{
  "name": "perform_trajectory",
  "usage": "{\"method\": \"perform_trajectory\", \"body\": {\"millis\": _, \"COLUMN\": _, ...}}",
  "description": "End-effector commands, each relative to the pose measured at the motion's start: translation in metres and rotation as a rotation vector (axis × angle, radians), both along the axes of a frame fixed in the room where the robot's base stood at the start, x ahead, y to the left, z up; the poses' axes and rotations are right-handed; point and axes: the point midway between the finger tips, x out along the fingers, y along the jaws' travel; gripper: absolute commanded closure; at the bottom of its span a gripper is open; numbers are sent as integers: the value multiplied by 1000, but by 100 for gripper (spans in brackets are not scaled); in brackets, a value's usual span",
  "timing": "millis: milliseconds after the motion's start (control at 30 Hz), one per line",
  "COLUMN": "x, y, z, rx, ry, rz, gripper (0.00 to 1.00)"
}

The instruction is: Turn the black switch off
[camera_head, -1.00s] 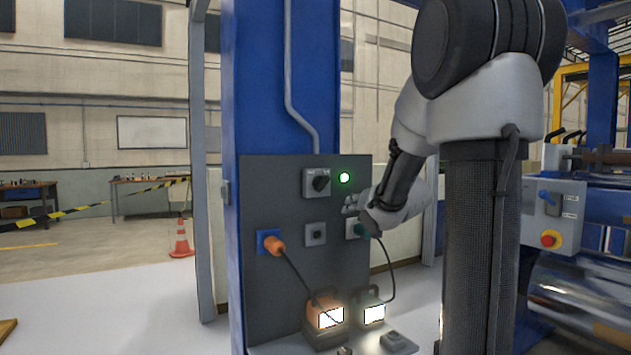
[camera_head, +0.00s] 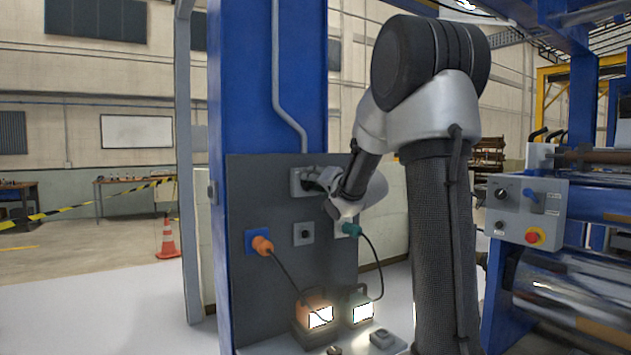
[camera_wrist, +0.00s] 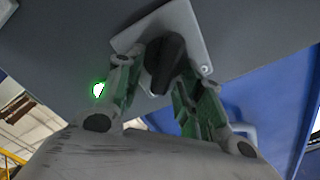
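The black switch (camera_wrist: 165,62) is a rotary knob on a light grey square plate (camera_wrist: 190,25), seen close up in the wrist view. In the head view its grey box (camera_head: 296,182) sits high on the dark panel, and my gripper (camera_head: 318,180) covers most of the knob. In the wrist view my gripper (camera_wrist: 160,78) is open, with one green-grey finger on each side of the knob. I cannot tell whether either finger touches it. A lit green lamp (camera_wrist: 98,90) shows left of the knob in the wrist view; my arm hides it in the head view.
Below the switch, the dark panel (camera_head: 275,285) carries an orange plug (camera_head: 262,245), a small grey socket (camera_head: 303,234) and a green plug (camera_head: 351,230). Cables run down to two lit lamps (camera_head: 318,316). A roller machine with a control box (camera_head: 525,210) stands at the right.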

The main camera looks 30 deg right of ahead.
Motion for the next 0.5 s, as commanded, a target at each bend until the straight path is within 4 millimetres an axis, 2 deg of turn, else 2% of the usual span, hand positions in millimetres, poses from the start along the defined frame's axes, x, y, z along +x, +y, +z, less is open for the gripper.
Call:
{"method": "perform_trajectory", "body": {"millis": 133, "x": 0, "y": 0, "z": 0, "rx": 0, "ry": 0, "rz": 0, "gripper": 62}}
{"method": "perform_trajectory", "body": {"millis": 333, "x": 0, "y": 0, "z": 0, "rx": -1, "ry": 0, "rz": 0, "gripper": 99}}
{"method": "perform_trajectory", "body": {"millis": 500, "x": 0, "y": 0, "z": 0, "rx": -1, "ry": 0, "rz": 0, "gripper": 100}}
